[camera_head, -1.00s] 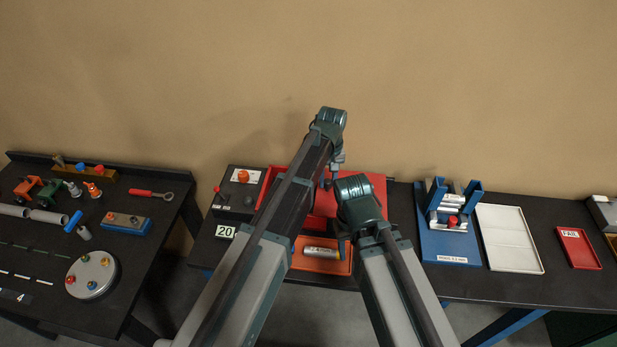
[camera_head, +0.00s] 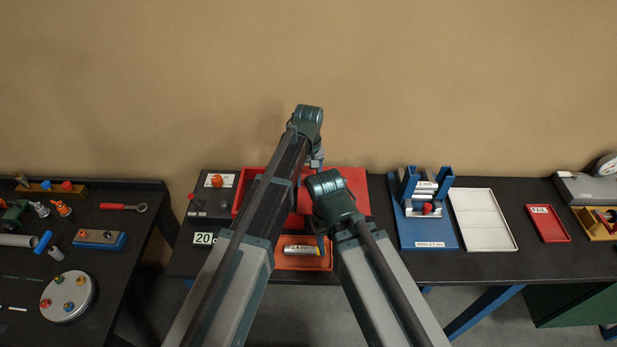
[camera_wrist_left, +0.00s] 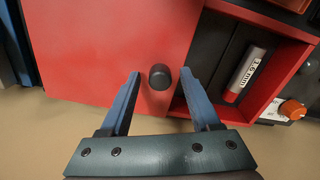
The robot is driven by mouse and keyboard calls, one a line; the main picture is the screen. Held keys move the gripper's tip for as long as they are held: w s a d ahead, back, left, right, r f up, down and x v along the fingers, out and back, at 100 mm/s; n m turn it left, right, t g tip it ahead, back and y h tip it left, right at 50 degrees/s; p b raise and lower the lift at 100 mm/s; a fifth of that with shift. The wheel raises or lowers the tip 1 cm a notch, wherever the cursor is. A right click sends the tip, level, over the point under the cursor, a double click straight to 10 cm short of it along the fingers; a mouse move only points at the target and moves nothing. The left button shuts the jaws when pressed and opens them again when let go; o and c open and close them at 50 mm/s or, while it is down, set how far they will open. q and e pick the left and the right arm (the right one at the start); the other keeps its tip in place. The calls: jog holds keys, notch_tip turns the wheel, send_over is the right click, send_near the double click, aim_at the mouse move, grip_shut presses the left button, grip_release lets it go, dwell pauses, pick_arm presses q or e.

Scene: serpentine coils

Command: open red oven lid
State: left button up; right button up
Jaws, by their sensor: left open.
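The red oven lid (camera_head: 345,182) lies at the back of the middle table; its flat top also fills much of the left wrist view (camera_wrist_left: 95,40). A black knob (camera_wrist_left: 160,77) stands on the lid. My left gripper (camera_wrist_left: 161,74) is open, with its two blue fingers on either side of the knob; no firm contact shows. Beside the lid, the red oven box (camera_wrist_left: 290,75) is partly uncovered, with a silver labelled tube (camera_wrist_left: 245,73) in its dark inside. In the head view the arms hide much of the oven. My right gripper (camera_head: 322,243) is mostly hidden by its own arm.
An orange tray (camera_head: 326,262) with a labelled silver cylinder (camera_head: 301,250) is in front of the oven. A control box with an orange knob (camera_head: 217,181) is left of it. A blue fixture (camera_head: 408,235) and a white tray (camera_head: 485,225) stand to the right.

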pick_arm(q)
jog(key=shift+r, duration=0.1)
notch_tip(320, 180, up, 14)
jog(key=p, duration=1.3)
jog(key=shift+f+p, duration=0.2)
jog(key=shift+p, duration=0.2)
jog(key=shift+f, duration=0.1)
